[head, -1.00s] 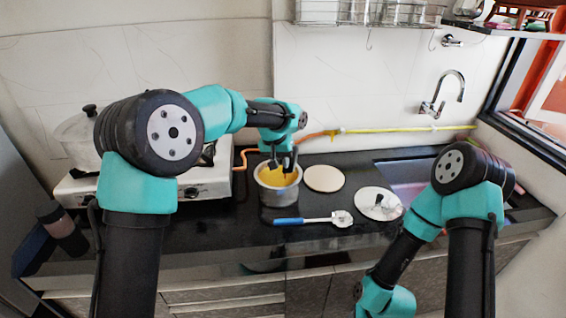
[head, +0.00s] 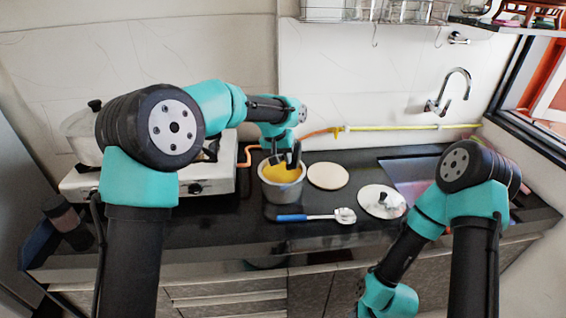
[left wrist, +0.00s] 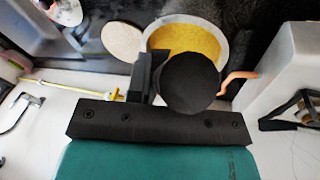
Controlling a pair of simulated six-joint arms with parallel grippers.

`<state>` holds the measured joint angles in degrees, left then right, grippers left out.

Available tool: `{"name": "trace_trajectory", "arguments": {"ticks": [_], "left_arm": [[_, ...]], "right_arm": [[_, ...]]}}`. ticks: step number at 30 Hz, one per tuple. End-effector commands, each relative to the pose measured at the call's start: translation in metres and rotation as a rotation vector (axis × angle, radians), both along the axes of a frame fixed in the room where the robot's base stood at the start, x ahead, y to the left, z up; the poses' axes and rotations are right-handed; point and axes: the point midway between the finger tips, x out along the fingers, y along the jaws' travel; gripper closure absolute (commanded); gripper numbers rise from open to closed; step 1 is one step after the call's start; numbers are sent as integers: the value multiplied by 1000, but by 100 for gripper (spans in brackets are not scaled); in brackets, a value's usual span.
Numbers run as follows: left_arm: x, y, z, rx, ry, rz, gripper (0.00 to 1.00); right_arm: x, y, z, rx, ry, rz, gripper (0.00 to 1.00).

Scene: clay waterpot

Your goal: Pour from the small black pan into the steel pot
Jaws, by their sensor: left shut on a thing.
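The steel pot (head: 284,194) stands on the black counter with yellow contents inside. Its pale rim also shows in the left wrist view (left wrist: 224,48), around the yellow. My left gripper (head: 287,158) is above the pot, shut. In the left wrist view a dark round shape, apparently the small black pan (left wrist: 190,83), is at the gripper and covers the near part of the pot. In the head view the pan is hard to tell from the dark fingers. Its inside is hidden, and I cannot see anything flowing. My right gripper is outside the views.
A white stove (head: 212,182) with a lidded pot (head: 82,138) stands left. The sink is at the right.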

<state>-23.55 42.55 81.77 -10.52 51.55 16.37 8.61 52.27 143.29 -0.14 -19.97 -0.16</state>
Motion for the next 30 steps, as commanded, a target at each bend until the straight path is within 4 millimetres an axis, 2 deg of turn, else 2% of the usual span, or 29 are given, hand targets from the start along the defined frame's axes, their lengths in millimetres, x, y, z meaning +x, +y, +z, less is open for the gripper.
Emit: {"name": "trace_trajectory", "arguments": {"ticks": [6,19,30], "left_arm": [[2,6,1,-46,6,3,100],[1,4,3,-35,4,-1,100],[-2,-10,24,71,-18,-2,100]], "right_arm": [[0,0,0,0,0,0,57],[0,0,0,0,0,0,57],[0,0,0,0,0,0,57]]}}
